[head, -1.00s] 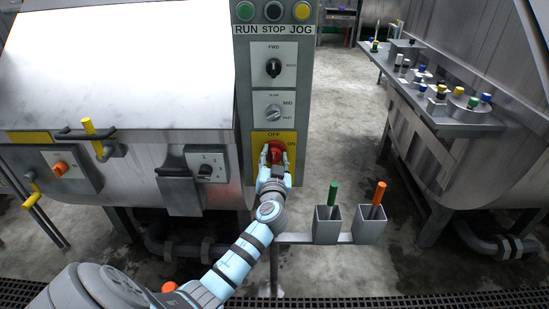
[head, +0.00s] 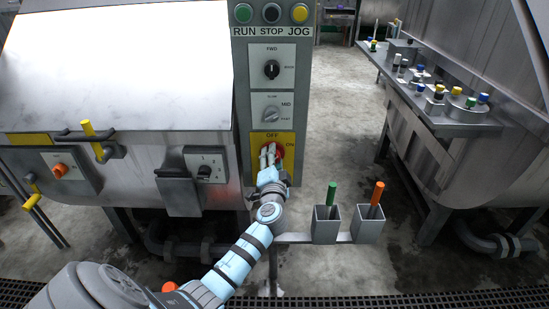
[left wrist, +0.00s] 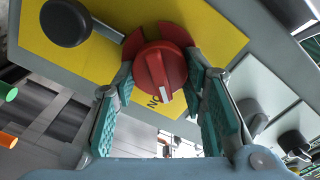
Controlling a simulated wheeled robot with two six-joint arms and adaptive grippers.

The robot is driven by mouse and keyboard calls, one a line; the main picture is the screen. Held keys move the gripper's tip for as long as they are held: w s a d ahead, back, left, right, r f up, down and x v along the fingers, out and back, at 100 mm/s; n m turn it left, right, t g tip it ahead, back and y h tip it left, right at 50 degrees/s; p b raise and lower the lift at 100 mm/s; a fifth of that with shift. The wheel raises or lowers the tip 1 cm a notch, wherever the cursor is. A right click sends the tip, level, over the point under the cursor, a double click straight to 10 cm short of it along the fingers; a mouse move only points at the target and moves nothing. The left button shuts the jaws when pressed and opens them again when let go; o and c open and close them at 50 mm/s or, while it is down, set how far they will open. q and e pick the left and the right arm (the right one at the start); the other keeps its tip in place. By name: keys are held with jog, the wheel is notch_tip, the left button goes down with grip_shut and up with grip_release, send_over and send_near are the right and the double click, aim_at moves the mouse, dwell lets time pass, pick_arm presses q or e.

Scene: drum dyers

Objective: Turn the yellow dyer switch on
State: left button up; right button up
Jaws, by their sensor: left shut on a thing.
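The yellow switch plate (head: 287,137) sits low on the grey control panel, marked OFF at the top and ON at the right. Its red rotary knob (head: 279,152) is mostly hidden behind my left gripper (head: 268,152) in the head view. In the left wrist view the red knob (left wrist: 160,70) sits between the two fingertips of my left gripper (left wrist: 162,72), which is shut on it. The knob's white mark points towards the ON lettering, which shows upside down there. My right gripper is out of view.
Above the yellow plate are a FWD dial (head: 271,69), a speed dial (head: 271,113) and RUN, STOP and JOG buttons. Two metal holders (head: 326,225) with green and orange handles stand right of my arm.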

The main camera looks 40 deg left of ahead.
pick_arm(q)
jog(key=m+p, duration=0.1)
jog(key=m, duration=0.3)
jog(key=shift+r+m, duration=0.1)
jog(key=shift+m, duration=0.2)
jog(key=m+p, duration=0.1)
jog(key=m, duration=0.3)
jog(key=shift+w+m, duration=0.1)
jog(key=shift+m, duration=0.2)
jog(key=o, duration=1.2)
jog(key=shift+c, duration=0.2)
jog(key=shift+f, duration=0.2)
jog(key=shift+a, duration=0.1)
jog(key=v, duration=1.2)
